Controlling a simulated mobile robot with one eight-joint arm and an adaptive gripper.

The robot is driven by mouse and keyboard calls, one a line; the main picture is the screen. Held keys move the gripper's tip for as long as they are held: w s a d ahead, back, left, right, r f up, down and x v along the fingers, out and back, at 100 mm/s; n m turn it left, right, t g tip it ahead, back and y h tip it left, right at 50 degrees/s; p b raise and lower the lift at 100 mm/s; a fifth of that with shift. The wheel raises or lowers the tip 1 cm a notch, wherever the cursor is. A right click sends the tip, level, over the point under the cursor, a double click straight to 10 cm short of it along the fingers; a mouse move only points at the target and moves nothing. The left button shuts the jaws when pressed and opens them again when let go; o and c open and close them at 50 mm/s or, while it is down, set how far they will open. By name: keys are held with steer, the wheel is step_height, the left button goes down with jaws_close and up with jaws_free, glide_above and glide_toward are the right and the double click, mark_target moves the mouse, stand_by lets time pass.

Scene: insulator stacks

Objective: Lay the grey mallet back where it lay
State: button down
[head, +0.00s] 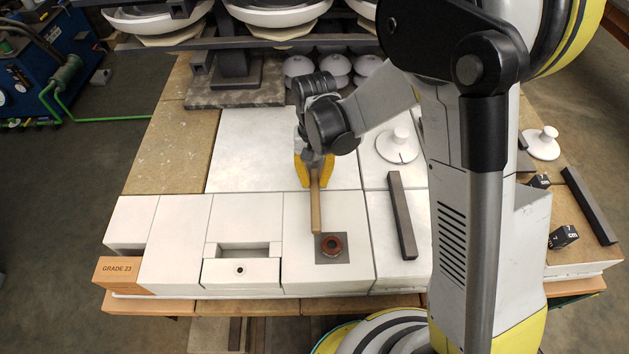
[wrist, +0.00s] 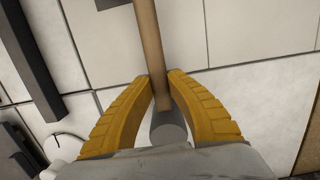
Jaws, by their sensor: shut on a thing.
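My gripper (head: 315,184) has yellow fingers and is shut on the mallet (head: 316,210) above the white blocks in the middle of the bench. The mallet's pale wooden handle sticks out from the fingers toward the near side. In the wrist view, the handle (wrist: 148,45) runs from the top edge down between the fingertips (wrist: 160,84). A grey round piece (wrist: 168,130) shows between the fingers near the palm; I cannot tell for sure that it is the mallet's head. The far end of the handle is cut off in the wrist view.
A white knobbed disc (head: 398,150) stands behind the bar. A shelf (head: 240,42) crosses the back. The white surface left of my gripper (head: 248,150) is clear.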

steer(key=shift+f, duration=0.15)
steer(key=c, duration=1.4)
jaws_free()
step_height(320, 180, up, 13)
steer(key=w+p, duration=0.2)
steer(key=p, duration=0.3)
steer(key=shift+s+d+r+t, duration=1.45)
steer(key=shift+s+d+r, duration=0.85)
steer(key=shift+d, duration=0.3)
steer(key=shift+s+d+r+t, duration=1.5)
steer(key=shift+s+d+r, duration=0.75)
steer(key=shift+d, duration=0.4)
steer(key=shift+s+d+r+t, duration=1.45)
steer(key=shift+s+d+r, duration=0.85)
steer(key=shift+d, duration=0.3)
